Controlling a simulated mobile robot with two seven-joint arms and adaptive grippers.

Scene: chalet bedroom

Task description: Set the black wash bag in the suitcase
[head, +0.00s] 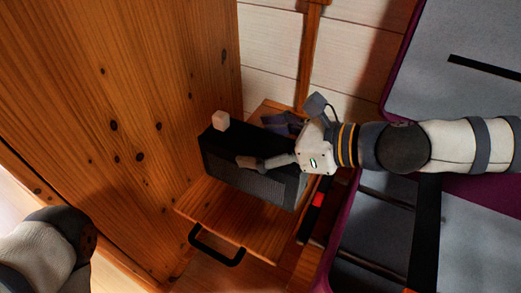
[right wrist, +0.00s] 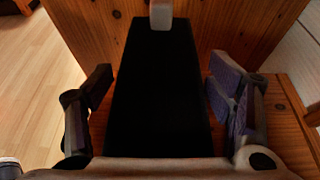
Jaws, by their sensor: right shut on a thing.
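In the right wrist view the bag (right wrist: 160,90) fills the middle, between the two fingers. My right gripper (head: 256,142) is shut on the bag, one finger along each long side. Whether the bag touches the drawer is unclear. The open suitcase (head: 340,215), purple-edged with grey lining, lies to the right under my right arm, which hides part of it. My left arm shows at the lower left; its gripper is out of view.
A small pale block (head: 220,120) shows at the bag's far end. A tall wooden panel (head: 120,100) stands close on the left. The drawer has a black handle (head: 215,250). Black straps cross the suitcase lining, and its raised lid (head: 460,50) is at the upper right.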

